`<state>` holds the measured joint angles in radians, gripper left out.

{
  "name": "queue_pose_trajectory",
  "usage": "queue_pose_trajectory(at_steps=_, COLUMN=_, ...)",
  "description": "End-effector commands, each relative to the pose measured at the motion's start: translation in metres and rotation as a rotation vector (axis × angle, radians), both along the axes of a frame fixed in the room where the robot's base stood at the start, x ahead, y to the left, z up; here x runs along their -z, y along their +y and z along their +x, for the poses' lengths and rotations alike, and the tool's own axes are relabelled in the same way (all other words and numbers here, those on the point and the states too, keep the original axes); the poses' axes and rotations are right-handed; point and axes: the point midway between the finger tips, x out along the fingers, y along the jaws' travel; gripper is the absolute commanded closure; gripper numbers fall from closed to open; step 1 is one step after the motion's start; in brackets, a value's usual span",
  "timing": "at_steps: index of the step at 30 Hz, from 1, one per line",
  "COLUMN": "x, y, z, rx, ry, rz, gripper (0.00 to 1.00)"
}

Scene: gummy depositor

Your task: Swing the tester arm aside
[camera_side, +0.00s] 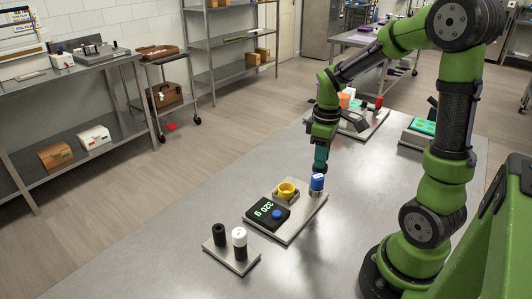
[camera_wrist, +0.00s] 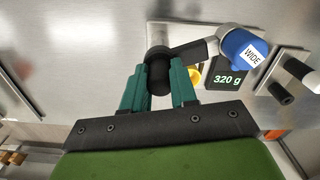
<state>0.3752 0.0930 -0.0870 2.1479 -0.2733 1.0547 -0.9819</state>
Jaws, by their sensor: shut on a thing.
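The tester, a flat plate (camera_side: 302,224) with a black scale unit reading 320 g (camera_side: 268,212), stands on the steel table in the side view. My gripper (camera_wrist: 158,88) is shut on a black upright knob (camera_wrist: 158,72), between its teal fingers in the wrist view. In the side view my gripper (camera_side: 320,164) is just above the blue cap (camera_side: 317,182), and the knob and grey arm cannot be made out.
In front, a small tray (camera_side: 233,261) holds a black cylinder (camera_side: 219,234) and a white-topped one (camera_side: 239,239). The table's left front is clear.

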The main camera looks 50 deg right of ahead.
Motion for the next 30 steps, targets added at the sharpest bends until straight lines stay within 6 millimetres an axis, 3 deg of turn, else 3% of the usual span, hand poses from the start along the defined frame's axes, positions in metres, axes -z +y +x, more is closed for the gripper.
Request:
queue_pose_trajectory(at_steps=16, x=-0.0017, y=-0.0001, z=0.0012, rx=-0.024, ry=-0.005, rz=-0.002, gripper=1.0)
queue_pose_trajectory(at_steps=17, x=-0.0017, y=-0.0001, z=0.0012, rx=-0.024, ry=-0.005, rz=-0.002, gripper=0.68)
queue_pose_trajectory(at_steps=21, x=-0.0012, y=0.0, z=0.0008, rx=-0.023, ry=-0.003, rz=-0.001, gripper=0.47)
queue_pose_trajectory(at_steps=30, x=-0.0018, y=-0.0001, z=0.0005, rx=-0.022, ry=-0.002, rz=-0.001, gripper=0.47)
